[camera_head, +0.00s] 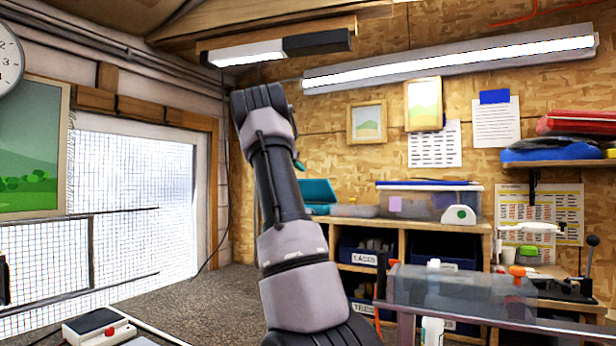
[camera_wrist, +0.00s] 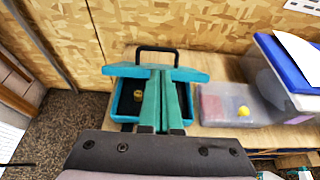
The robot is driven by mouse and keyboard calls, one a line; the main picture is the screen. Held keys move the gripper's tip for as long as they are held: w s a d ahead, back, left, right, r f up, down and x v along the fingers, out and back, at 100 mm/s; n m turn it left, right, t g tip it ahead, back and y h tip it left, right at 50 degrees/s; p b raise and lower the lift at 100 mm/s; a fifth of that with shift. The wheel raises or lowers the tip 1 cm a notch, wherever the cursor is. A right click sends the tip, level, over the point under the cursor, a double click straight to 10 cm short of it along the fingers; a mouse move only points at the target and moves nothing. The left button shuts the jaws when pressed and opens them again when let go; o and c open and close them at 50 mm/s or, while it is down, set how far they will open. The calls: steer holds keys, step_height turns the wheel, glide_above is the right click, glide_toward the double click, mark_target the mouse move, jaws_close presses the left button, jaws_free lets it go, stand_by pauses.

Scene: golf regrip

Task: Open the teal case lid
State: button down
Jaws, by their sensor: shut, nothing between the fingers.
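The teal case (camera_wrist: 116,118) sits on the wooden shelf top near the wall. In the wrist view its lid (camera_wrist: 122,71) is raised, with a black handle (camera_wrist: 157,48) at its far side. The dark inside shows below the lid, with a small gold-coloured thing (camera_wrist: 138,95) in it. My gripper (camera_wrist: 160,72) is shut and empty. Its green fingers reach over the case, with the tips overlapping the lid in the picture; I cannot tell whether they touch it. In the head view the case (camera_head: 318,194) is partly hidden by my arm, and its lid stands up.
A larger clear bin with a blue lid (camera_wrist: 283,68) is further right. The plywood wall (camera_wrist: 210,22) is close behind.

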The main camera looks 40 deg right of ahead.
mark_target(314, 187)
steer(key=x, duration=0.9)
steer(key=shift+w+d+f, duration=0.1)
steer(key=shift+d+f, duration=0.05)
steer(key=shift+d, duration=0.1)
steer(key=shift+d, duration=0.1)
steer(key=shift+d, duration=0.15)
steer(key=shift+w+y, duration=0.1)
steer(key=shift+y, duration=0.2)
